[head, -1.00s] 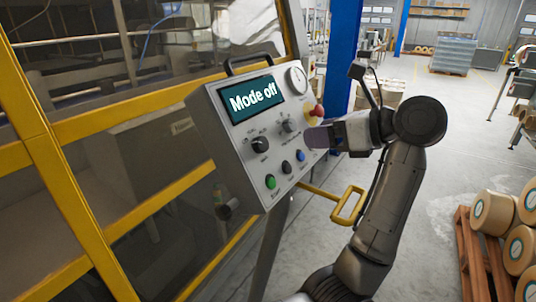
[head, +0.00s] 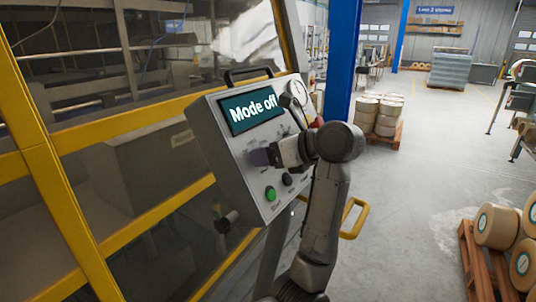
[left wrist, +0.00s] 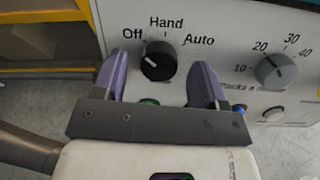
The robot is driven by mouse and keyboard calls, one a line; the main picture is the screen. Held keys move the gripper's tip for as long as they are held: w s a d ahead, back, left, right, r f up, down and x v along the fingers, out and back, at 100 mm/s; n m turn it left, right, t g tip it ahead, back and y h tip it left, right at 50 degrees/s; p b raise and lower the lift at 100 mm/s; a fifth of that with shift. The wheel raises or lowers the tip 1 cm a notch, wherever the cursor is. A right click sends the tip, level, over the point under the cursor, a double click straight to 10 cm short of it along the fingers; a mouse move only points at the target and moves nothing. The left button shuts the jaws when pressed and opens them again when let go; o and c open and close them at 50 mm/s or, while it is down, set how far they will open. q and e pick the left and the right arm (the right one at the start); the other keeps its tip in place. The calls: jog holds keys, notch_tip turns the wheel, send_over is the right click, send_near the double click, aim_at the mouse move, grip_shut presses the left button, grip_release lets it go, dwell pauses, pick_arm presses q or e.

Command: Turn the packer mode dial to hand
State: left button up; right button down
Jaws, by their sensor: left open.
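The mode dial (left wrist: 158,60) is a black knob on the grey panel, with labels Off, Hand and Auto. Its white mark points left, towards Off. The panel screen (head: 252,107) reads "Mode off". My left gripper (left wrist: 158,75) is open, with one purple finger on each side of the dial in the left wrist view. I cannot tell how far the fingertips are from the panel face. In the head view, the left gripper (head: 262,157) is in front of the panel and hides the dial. My right gripper is not in view.
A grey dial numbered 10 to 40 (left wrist: 276,71) sits right of the mode dial. A red stop button (head: 317,121) is partly hidden by my arm. Yellow guard frame (head: 100,128) stands at left.

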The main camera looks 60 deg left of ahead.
pick_arm(q)
jog(key=shift+s+a+f, duration=0.1)
jog(key=shift+a, duration=0.1)
jog(key=c, duration=0.9)
